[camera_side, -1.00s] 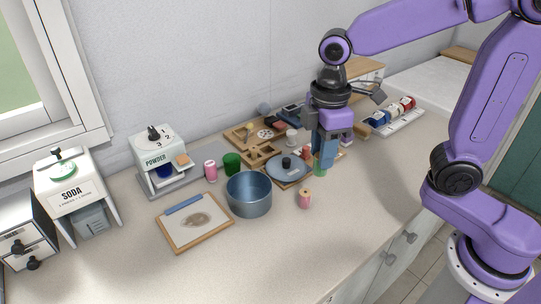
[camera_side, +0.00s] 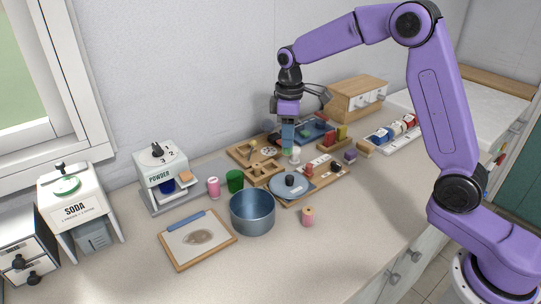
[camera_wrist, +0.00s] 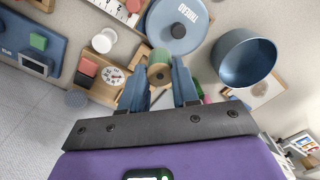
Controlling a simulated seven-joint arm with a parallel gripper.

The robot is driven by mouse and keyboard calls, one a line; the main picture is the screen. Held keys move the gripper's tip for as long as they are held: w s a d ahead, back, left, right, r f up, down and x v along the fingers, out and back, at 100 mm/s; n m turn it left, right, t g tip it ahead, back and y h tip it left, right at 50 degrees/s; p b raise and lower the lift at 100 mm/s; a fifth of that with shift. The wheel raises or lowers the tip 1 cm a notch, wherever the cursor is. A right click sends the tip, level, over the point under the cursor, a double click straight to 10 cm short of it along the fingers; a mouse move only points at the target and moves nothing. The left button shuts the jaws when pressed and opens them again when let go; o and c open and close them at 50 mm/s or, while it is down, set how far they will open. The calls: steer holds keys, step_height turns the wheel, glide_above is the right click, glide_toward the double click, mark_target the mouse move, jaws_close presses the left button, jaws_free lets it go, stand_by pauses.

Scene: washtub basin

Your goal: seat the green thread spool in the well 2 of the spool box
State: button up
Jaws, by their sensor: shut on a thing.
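My gripper (camera_side: 287,142) is shut on the green thread spool (camera_side: 287,151) and holds it above the back of the counter. In the wrist view the green spool (camera_wrist: 160,57), with its tan wooden end, sits between the blue fingertips of my gripper (camera_wrist: 158,82). A wooden box with open square compartments (camera_side: 262,172), which looks like the spool box, lies on the counter left of and in front of my gripper. Its well numbers cannot be read. In the wrist view the fingers and spool hide much of that area.
A blue pot (camera_side: 252,211) and a round blue lid (camera_side: 291,187) stand in front. A white cylinder (camera_side: 295,156) is close by my gripper. A pink spool (camera_side: 308,216), a green cup (camera_side: 235,180) and a clipboard (camera_side: 198,240) stand around.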

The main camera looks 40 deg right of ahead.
steer(key=w+f, duration=0.6)
steer(key=shift+a, duration=0.35)
steer(key=shift+w+f, duration=0.15)
steer(key=shift+f, duration=1.7)
steer(key=shift+f, duration=0.15)
steer(key=o, duration=1)
